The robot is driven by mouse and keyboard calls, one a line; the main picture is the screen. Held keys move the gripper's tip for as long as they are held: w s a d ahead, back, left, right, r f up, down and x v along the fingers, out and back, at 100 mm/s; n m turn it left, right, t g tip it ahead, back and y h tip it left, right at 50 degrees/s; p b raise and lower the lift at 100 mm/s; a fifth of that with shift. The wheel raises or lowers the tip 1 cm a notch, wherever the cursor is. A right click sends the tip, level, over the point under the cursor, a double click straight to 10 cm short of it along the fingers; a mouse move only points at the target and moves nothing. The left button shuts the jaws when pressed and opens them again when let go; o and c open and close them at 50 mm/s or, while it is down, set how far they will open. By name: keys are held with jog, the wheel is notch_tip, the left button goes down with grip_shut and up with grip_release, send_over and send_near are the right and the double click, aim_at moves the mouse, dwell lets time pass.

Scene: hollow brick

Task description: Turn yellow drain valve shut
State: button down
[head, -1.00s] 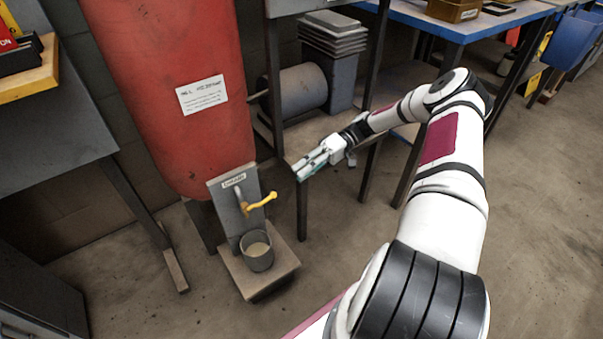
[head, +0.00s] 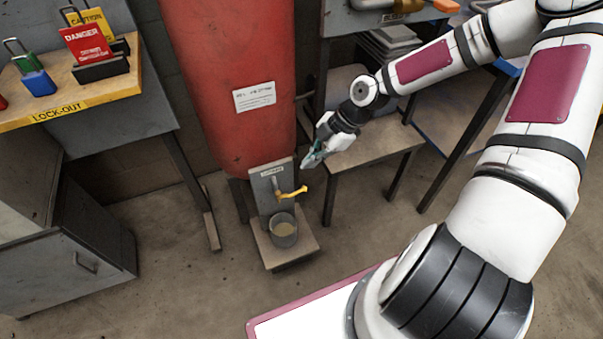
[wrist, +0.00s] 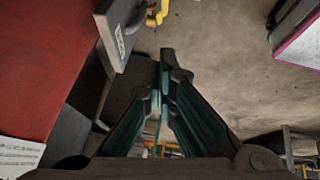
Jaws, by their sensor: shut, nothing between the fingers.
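The yellow drain valve handle (head: 293,193) sticks out to the right from a grey upright plate (head: 262,187) in front of the red tank (head: 228,95). Part of the yellow handle also shows at the top of the wrist view (wrist: 157,13). My gripper (head: 308,162) is just above and to the right of the handle, apart from it. In the wrist view its fingers (wrist: 164,62) are together with nothing between them.
A lock-out shelf (head: 70,108) with padlocks and a red danger tag is at the left. A grey cabinet (head: 85,255) stands below it. Open floor lies in front of the platform.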

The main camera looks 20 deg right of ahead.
jog(key=b, duration=0.4)
send_over(299, 190)
jog(key=a, duration=0.3)
notch_tip(299, 190, down, 9)
jog(key=f, duration=0.1)
jog(key=d+f+b, duration=0.1)
jog(key=f, duration=0.1)
jog(key=shift+s+d+f+b, duration=0.1)
jog(key=shift+d+f+b, duration=0.1)
jog(key=shift+d+b, duration=0.15)
jog(key=shift+d+f+p, duration=0.25)
jog(key=shift+d+p, duration=0.1)
jog(key=shift+d+f, duration=0.3)
jog(key=shift+f, duration=0.2)
jog(key=shift+r, duration=0.1)
